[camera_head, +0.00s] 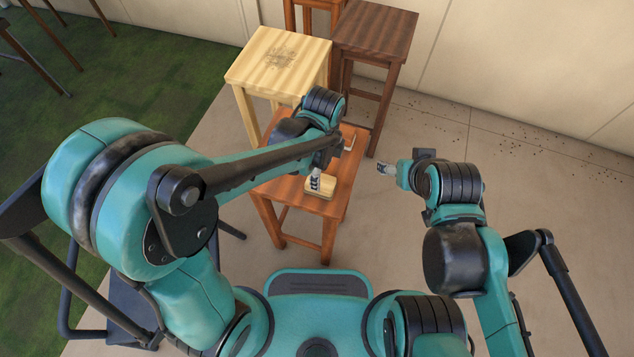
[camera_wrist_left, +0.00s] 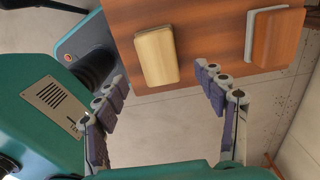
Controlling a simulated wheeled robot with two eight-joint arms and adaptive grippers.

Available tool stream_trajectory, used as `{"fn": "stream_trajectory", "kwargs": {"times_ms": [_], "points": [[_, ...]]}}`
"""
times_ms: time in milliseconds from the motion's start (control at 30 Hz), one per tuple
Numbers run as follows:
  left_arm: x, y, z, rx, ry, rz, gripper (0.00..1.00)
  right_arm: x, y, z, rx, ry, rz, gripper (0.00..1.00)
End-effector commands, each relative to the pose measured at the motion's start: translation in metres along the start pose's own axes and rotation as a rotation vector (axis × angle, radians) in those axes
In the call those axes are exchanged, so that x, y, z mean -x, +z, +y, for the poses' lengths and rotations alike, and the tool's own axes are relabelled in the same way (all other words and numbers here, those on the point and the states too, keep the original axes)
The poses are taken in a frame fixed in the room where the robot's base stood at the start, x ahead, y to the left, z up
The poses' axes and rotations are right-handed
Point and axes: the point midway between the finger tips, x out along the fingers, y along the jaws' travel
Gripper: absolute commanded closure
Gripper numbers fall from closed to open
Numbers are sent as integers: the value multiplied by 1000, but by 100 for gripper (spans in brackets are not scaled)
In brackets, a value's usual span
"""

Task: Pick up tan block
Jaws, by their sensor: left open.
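The tan block (camera_head: 324,188) lies on a small reddish-brown wooden stool (camera_head: 283,190). In the left wrist view the tan block (camera_wrist_left: 157,57) lies near the stool's edge, ahead of my fingers. My left gripper (camera_head: 314,181) is over the block in the head view and partly covers it. In the left wrist view my left gripper (camera_wrist_left: 160,84) is open and empty, its fingers spread wider than the block. My right gripper (camera_head: 386,169) is right of the stool, over the floor; its fingers are too small to tell open from shut.
A brown block with a pale grey side (camera_wrist_left: 279,38) shares the stool top, right of the tan block in the wrist view. A pale wooden stool (camera_head: 282,60) and a dark brown stool (camera_head: 378,31) stand behind. The floor (camera_head: 480,150) at right is clear except for scattered specks.

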Motion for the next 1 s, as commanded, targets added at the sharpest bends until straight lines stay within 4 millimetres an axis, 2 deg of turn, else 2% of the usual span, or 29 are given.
{"fn": "stream_trajectory", "kwargs": {"times_ms": [33, 233, 500, 733, 767, 933, 967, 1000], "points": [[-9, 0, 0, 1, 0, 0, 29, -4, 3, 0, 0, 0, 0, 33], [-27, 1, 1, 4, -2, 0, 29, -12, 9, 0, 0, 0, 0, 33], [-66, 2, 2, 5, -2, 0, 29, -30, 22, 0, 0, 0, 0, 33], [-66, 2, 2, 6, -3, 0, 29, -29, 21, 0, 0, 0, 0, 33], [-66, 2, 2, 6, -3, 0, 35, -29, 21, 0, 0, 0, 0, 33], [-66, 2, 2, 6, -3, 0, 79, -29, 21, 0, 0, 0, 0, 33], [-66, 2, 2, 6, -3, 0, 85, -29, 21, 0, 0, 0, 0, 33], [-66, 2, 2, 6, -3, 0, 86, -29, 21, 0, 0, 0, 0, 33]]}}
